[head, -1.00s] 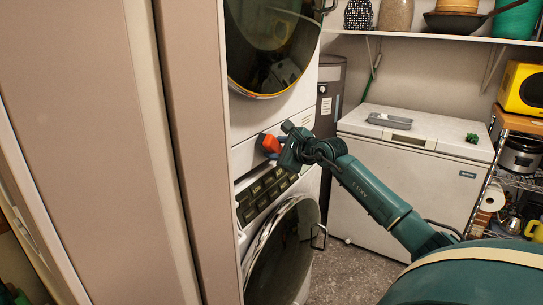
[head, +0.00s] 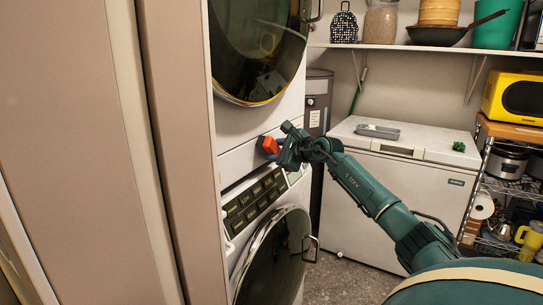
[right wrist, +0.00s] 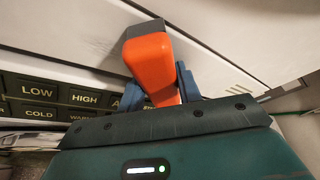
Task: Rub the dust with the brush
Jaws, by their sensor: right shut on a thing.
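My right gripper (head: 277,148) is shut on an orange brush (head: 268,145) with a dark end, in front of the stacked washer's white panel (head: 236,160). In the right wrist view the brush (right wrist: 151,66) sits between the blue fingers (right wrist: 160,88), its dark end up by the white panel. I cannot tell if it touches. Faint grey smudges, perhaps the dust, show on the panel (right wrist: 100,45) left of the brush. My left gripper is not in view.
Below is the button panel (head: 255,202) and the lower round door (head: 275,258); the upper door (head: 258,50) is above. A white chest freezer (head: 400,190) with a grey tray (head: 378,131) stands behind my arm. A tall beige panel (head: 165,150) is at left.

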